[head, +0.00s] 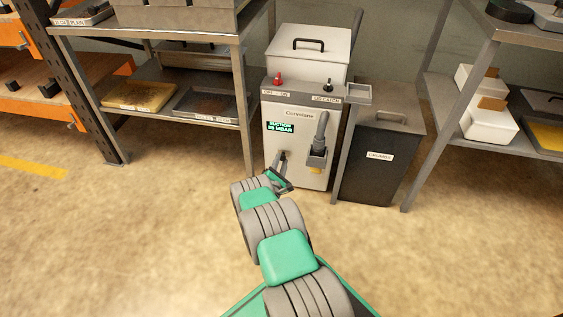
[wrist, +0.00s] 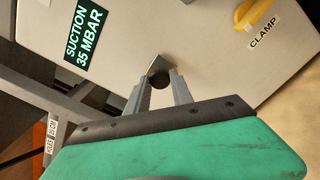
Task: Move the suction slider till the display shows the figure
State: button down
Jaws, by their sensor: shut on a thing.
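The tray cleaner (head: 312,110) is a pale cabinet with a lidded top. Its display (head: 280,127) reads "SUCTION 35 MBAR" in green on black; the same display (wrist: 84,40) is large in the wrist view. My gripper (head: 281,158) reaches to the lower left of the front panel. In the wrist view my gripper's fingers (wrist: 160,88) are shut on a small dark knob (wrist: 160,79) against the panel, which appears to be the suction slider. The fingers hide most of it, and its track is not clear.
A yellow clamp knob (wrist: 252,14) sits right of my gripper in the wrist view. A grey hose (head: 321,132) hangs on the panel. A dark crumbs bin (head: 375,165) stands right of the cleaner, and a steel shelf (head: 150,32) stands left. The floor in front is clear.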

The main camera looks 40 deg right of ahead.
jog(key=shift+s+d, duration=0.15)
jog(key=shift+s, duration=0.1)
jog(key=c, duration=1.1)
grip_release()
jog(key=shift+w, duration=0.1)
jog(key=p+v, duration=0.3)
jog(key=v, duration=0.5)
jog(key=shift+w, duration=0.1)
